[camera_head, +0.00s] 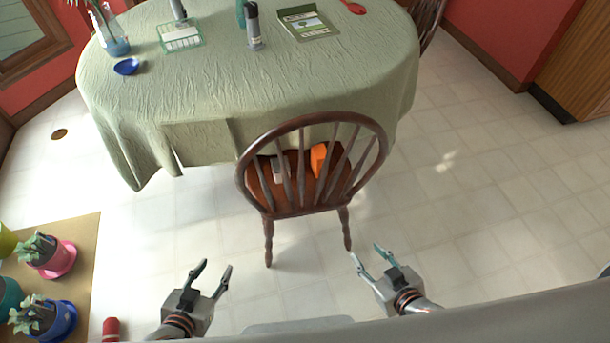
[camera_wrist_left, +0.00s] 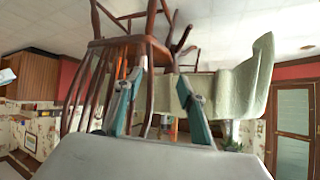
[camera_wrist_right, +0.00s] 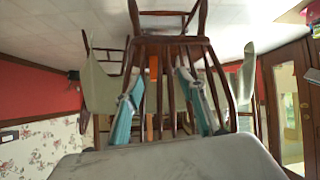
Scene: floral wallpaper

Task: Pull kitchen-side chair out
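A dark wooden chair (camera_head: 312,205) with a curved spindle back stands at the near side of the table, its back towards me and its seat partly by the tablecloth edge. An orange item (camera_head: 320,160) and a small pale item (camera_head: 281,168) show on the seat behind the spindles. My left gripper (camera_head: 214,267) is open and empty, in front of the chair to its left. My right gripper (camera_head: 367,258) is open and empty, in front of the chair to its right. The chair also shows upside down in the left wrist view (camera_wrist_left: 120,45) and the right wrist view (camera_wrist_right: 172,42).
The table (camera_head: 200,90) wears a green cloth and carries a blue dish (camera_head: 127,66), a wire basket (camera_head: 181,36), a bottle (camera_head: 253,28) and a book (camera_head: 306,23). Potted plants stand on a tan mat (camera_head: 82,250) at left. The floor at right is clear.

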